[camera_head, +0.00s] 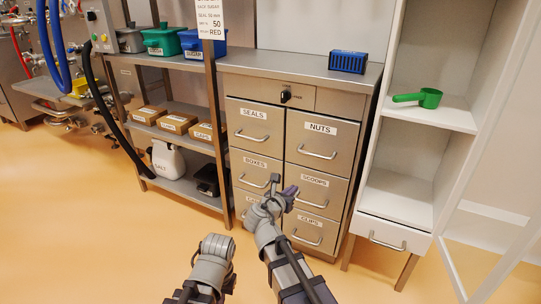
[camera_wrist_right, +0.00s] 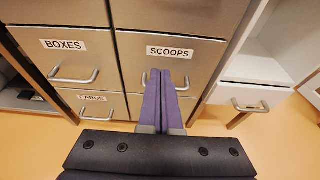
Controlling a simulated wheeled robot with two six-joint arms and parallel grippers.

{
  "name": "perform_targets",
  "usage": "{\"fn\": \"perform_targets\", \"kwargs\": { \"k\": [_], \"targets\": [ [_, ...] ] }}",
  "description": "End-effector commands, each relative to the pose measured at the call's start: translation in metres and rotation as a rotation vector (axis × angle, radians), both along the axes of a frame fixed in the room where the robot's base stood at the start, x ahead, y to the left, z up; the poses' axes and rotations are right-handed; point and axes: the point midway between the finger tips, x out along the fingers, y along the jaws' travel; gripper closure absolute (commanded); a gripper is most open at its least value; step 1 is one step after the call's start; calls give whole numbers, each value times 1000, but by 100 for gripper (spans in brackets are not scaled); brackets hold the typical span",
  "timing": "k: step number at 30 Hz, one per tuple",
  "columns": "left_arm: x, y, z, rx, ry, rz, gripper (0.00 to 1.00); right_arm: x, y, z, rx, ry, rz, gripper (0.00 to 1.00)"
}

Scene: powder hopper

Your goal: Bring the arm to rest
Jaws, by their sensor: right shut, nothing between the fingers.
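My right arm reaches forward from the bottom of the head view. Its gripper (camera_head: 289,194) is in front of the steel drawer cabinet (camera_head: 345,103), near the SCOOPS drawer. In the right wrist view its purple fingers (camera_wrist_right: 166,78) lie side by side, shut and empty. They overlap the SCOOPS drawer handle (camera_wrist_right: 186,84) in that view; I cannot tell whether they touch it. Part of my left arm shows at the bottom of the head view, but no left fingers can be seen.
All cabinet drawers look shut. A blue basket (camera_head: 348,62) stands on top. A green scoop (camera_head: 428,97) lies on the white shelf unit (camera_head: 395,193) at right. A rack (camera_head: 180,63) with bins and boxes stands at left. Open floor (camera_head: 100,240) lies at lower left.

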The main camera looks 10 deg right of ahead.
Motion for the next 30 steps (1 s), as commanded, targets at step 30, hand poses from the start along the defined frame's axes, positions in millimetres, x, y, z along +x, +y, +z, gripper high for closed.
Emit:
{"fn": "perform_targets", "kwargs": {
  "k": [30],
  "targets": [
    [0, 1, 102, 2, 2, -9, 100, -251, 128, -50, 1389, -305, -1790, 100]
  ]
}}
